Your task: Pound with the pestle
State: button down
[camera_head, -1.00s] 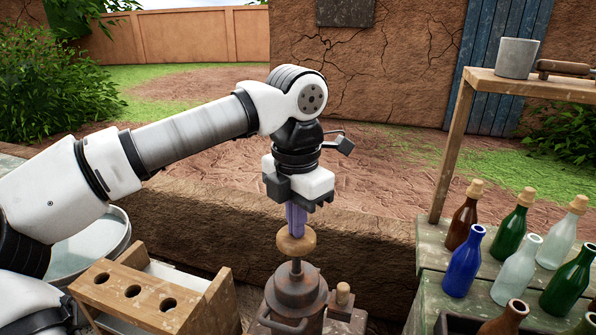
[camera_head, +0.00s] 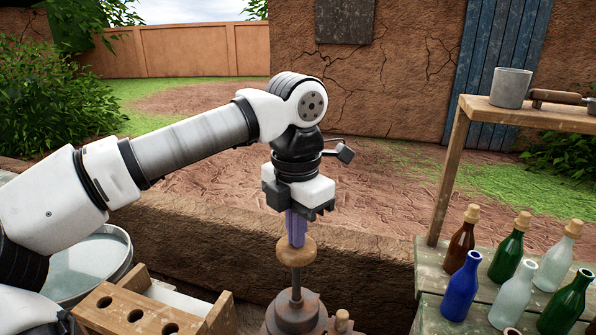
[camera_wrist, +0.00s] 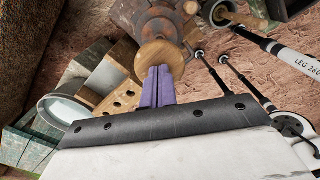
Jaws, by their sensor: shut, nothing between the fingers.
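The pestle has a round wooden knob (camera_head: 296,250) on a dark metal rod. It stands upright, with the rod going down into a rusty metal vessel (camera_head: 296,316) at the bottom of the head view. The lower end of the rod is hidden inside. My gripper (camera_head: 297,240) points straight down above the knob, its purple fingers shut together with nothing between them. Their tips are at the top of the knob and seem to touch it. In the wrist view, the fingertips (camera_wrist: 158,70) overlap the edge of the knob (camera_wrist: 160,54).
A wooden rack with holes (camera_head: 135,315) stands left of the vessel, and a round metal basin (camera_head: 95,262) is behind it. Several bottles (camera_head: 461,286) stand on a bench at the right. A shelf (camera_head: 530,113) with a grey mug (camera_head: 511,88) rises behind them.

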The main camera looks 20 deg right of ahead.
notch_tip(320, 180, up, 12)
jog(key=p, duration=0.8)
jog(key=shift+f, duration=0.15)
notch_tip(320, 180, up, 5)
jog(key=p, duration=0.3)
